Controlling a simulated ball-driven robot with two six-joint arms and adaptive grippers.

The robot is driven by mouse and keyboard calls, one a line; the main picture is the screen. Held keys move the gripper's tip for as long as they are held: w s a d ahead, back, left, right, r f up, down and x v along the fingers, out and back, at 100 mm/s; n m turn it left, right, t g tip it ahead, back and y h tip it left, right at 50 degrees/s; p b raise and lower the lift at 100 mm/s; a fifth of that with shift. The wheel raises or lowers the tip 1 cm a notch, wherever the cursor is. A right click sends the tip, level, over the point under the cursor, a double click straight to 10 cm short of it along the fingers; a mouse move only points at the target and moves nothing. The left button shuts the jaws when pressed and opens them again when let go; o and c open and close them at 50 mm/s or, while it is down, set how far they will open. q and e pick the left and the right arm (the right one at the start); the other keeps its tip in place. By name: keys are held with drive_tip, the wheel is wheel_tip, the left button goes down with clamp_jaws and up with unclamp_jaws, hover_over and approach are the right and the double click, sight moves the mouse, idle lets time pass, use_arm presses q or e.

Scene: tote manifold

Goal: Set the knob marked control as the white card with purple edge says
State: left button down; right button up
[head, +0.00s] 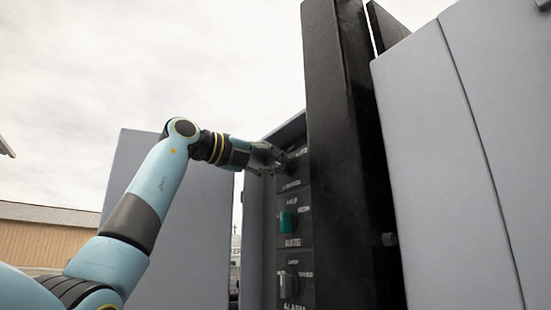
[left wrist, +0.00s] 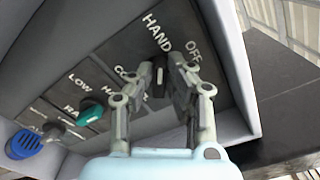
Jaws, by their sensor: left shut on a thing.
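My left gripper (head: 268,158) reaches from the left to the top knob on the dark panel. In the left wrist view the gripper (left wrist: 164,82) is shut on this control knob (left wrist: 160,74), of which a small dark part with a pale line shows between the fingers. The words HAND and OFF are readable near it. A label starting with "CO" is partly hidden by a finger. The knob's exact setting is hard to tell. The white card with purple edge is in neither view. My right gripper is not in view.
Below are a green knob (head: 287,222), also in the left wrist view (left wrist: 90,112), and a grey knob (head: 288,285). The left wrist view also shows a blue knob (left wrist: 25,144). A tall black post (head: 345,170) stands close right of the panel; grey cabinet walls (head: 450,150) flank it.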

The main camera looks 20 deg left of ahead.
use_arm(q)
drive_tip(key=shift+n, duration=0.6)
drive_tip(key=c, duration=1.3)
unclamp_jaws()
drive_tip(key=shift+a, duration=0.1)
drive_tip(key=v, duration=1.2)
drive_tip(key=shift+w+f, duration=0.1)
